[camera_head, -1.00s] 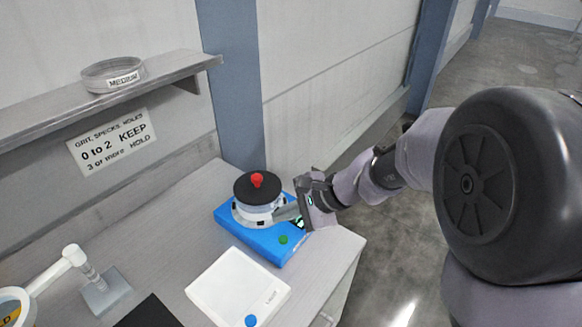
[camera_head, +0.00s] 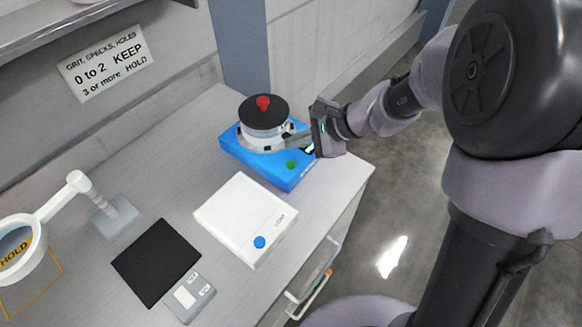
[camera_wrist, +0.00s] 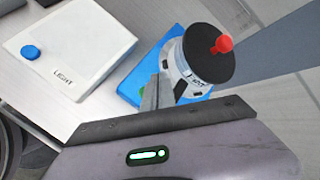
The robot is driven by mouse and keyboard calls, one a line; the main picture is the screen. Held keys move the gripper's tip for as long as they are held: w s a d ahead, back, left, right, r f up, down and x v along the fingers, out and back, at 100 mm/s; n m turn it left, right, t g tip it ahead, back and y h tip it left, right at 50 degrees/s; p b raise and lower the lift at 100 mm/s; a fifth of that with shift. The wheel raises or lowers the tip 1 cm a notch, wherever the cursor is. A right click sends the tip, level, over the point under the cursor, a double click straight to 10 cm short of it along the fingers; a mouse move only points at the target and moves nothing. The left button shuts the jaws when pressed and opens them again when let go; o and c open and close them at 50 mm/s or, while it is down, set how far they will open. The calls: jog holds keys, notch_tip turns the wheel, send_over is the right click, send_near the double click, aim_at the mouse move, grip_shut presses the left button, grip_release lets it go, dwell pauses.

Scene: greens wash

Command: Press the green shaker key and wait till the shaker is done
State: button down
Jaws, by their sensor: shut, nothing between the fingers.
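The blue shaker (camera_head: 236,151) sits on the bench near its right edge, and its blue base also shows in the wrist view (camera_wrist: 133,88). A round sieve stack with a black lid (camera_head: 253,113) and red knob (camera_head: 263,102) stands on it. My gripper (camera_head: 292,141) is shut and empty. Its fingers reach over the shaker, beside the stack and above and behind the green key. I cannot tell whether they touch the stack.
A white light box (camera_head: 238,211) with a blue button (camera_head: 260,242) lies in front of the shaker. A black mat (camera_head: 155,262), a small grey device (camera_head: 190,298) and a ring magnifier (camera_head: 22,243) are to the left. A sign (camera_head: 103,64) hangs on the wall.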

aim_at(295, 165)
jog(key=shift+f+b, duration=1.7)
jog(key=shift+f, duration=0.6)
jog(key=shift+f+b, duration=0.45)
jog(key=shift+b, duration=0.1)
